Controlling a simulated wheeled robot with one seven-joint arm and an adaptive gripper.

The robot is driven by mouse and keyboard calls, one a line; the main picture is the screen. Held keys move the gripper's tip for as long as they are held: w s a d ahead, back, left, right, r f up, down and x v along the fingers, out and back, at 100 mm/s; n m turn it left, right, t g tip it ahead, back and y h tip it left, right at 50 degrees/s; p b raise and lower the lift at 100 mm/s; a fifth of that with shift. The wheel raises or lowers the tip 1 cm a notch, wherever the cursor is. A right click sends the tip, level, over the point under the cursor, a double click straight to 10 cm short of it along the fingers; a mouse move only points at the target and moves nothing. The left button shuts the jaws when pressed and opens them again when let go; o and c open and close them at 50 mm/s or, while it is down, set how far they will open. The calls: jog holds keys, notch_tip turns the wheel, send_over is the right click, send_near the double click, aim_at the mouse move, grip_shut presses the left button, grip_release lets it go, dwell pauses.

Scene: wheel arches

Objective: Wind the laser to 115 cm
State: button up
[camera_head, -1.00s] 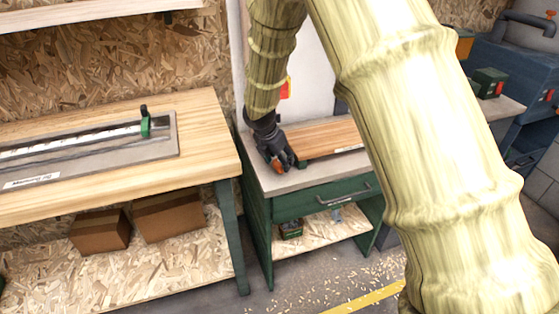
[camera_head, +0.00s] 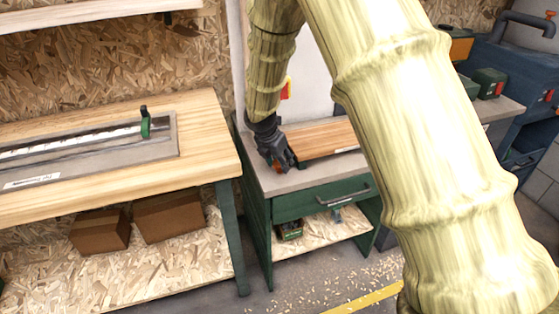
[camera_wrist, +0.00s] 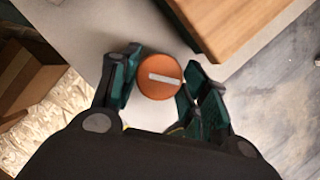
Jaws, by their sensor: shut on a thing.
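An orange round knob (camera_wrist: 158,77) with a pale bar mark across its face sits between the fingers of my gripper (camera_wrist: 157,87) in the wrist view. The fingers are shut on it, one on each side. In the head view my gripper (camera_head: 283,160) reaches down at the left end of the grey top of the green cabinet (camera_head: 325,199). The knob is mostly hidden there, with only a bit of orange showing. I cannot make out a laser or a centimetre reading.
A wooden board (camera_head: 318,138) lies on the cabinet top close to my gripper. A wooden bench (camera_head: 110,192) with a measuring rail and green-black stop (camera_head: 145,124) stands to the left. Cardboard boxes (camera_head: 168,214) sit on its lower shelf. Small green boxes (camera_head: 488,83) stand at the right.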

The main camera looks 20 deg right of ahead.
jog(key=shift+r+m+p, duration=0.1)
jog(key=shift+m+p, duration=0.3)
jog(key=shift+p, duration=0.2)
jog(key=shift+a+r+m+g+p, duration=0.15)
jog(key=shift+m+g+p, duration=0.25)
jog(key=shift+m+p, duration=0.65)
jog(key=shift+w+f+m+g+h+p, duration=0.15)
jog(key=shift+m+g+p, duration=0.3)
jog(key=shift+m+p, duration=0.7)
jog(key=shift+f+m+g+h+p, duration=0.1)
jog(key=shift+m+g+h+p, duration=0.25)
jog(key=shift+m+p, duration=0.75)
jog(key=shift+m, duration=0.3)
jog(key=o, duration=0.7)
jog(key=shift+f+b, duration=0.1)
jog(key=shift+b, duration=0.25)
